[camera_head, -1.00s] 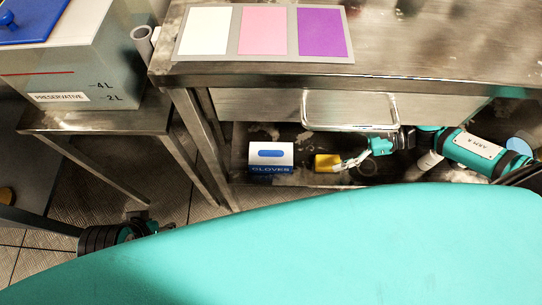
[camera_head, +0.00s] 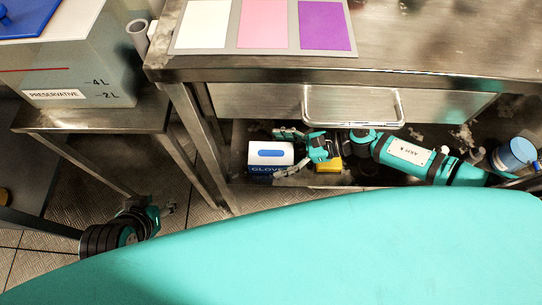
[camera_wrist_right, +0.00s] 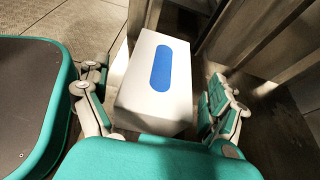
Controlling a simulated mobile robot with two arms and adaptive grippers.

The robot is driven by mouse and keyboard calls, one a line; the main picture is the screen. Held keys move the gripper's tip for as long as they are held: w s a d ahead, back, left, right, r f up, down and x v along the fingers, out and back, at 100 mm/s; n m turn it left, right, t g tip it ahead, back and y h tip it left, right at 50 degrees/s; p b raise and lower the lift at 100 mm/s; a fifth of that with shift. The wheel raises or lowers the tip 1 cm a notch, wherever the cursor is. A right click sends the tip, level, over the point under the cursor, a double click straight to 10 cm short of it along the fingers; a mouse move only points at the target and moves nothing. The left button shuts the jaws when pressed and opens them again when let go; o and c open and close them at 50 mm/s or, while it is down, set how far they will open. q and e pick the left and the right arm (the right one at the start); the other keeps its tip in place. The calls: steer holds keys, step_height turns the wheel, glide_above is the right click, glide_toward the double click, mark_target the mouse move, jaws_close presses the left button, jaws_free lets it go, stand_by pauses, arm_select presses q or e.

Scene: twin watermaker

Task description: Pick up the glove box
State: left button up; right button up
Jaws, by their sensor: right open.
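The glove box (camera_head: 270,158) is a white and blue box with a blue oval on top. It sits on the lower shelf under the steel table, and it also shows in the right wrist view (camera_wrist_right: 155,85). My right gripper (camera_head: 284,153) is open at the box's right end. In the right wrist view my right gripper's fingers (camera_wrist_right: 160,110) stand on either side of the box's near end, with a gap on the left side; contact on the right cannot be told. My left gripper (camera_head: 160,210) is low at the left, beside the table legs, its fingers small and partly hidden.
A yellow box (camera_head: 328,165) lies on the shelf behind my right gripper. A blue-topped container (camera_head: 514,155) is at the far right. A closed drawer (camera_head: 350,106) hangs above the shelf. Table legs (camera_head: 198,145) stand left of the glove box.

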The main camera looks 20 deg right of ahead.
steer(key=shift+x, duration=0.75)
steer(key=c, duration=1.3)
